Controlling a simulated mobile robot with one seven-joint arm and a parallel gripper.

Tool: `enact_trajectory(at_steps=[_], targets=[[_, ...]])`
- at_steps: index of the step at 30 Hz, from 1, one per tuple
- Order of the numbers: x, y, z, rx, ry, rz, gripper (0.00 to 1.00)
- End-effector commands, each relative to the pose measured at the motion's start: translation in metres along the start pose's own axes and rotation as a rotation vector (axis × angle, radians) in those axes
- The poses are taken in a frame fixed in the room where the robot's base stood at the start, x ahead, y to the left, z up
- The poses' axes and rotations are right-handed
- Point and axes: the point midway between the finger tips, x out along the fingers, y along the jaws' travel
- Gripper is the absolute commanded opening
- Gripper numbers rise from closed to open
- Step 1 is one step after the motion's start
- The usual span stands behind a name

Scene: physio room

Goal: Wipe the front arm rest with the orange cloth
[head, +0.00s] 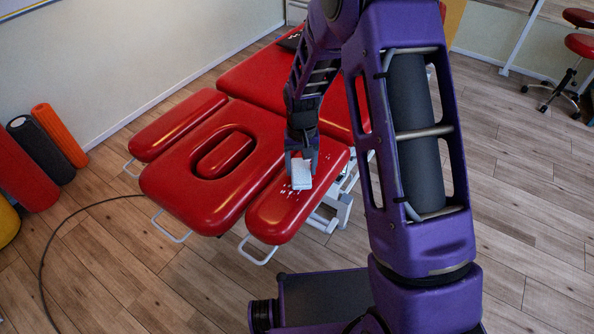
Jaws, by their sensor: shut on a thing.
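The red padded treatment table carries a near arm rest (272,221) at its front right and a far arm rest (176,125) at its left. The near arm rest has small white specks around its middle. No orange cloth is visible.
The red face section (190,195) of the table lies left of the near arm rest. Orange, black and red foam rollers (60,135) stand by the left wall. A black cable (75,220) crosses the floor. A red stool (580,45) is at the far right. The wooden floor at right is clear.

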Motion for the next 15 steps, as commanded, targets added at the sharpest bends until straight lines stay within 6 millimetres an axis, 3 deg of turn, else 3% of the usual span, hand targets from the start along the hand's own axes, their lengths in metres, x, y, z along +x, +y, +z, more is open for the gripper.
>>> enact_trajectory(at_steps=[15], targets=[[-0.001, 0.022, -0.029, 0.001, -0.001, 0.001, 0.22]])
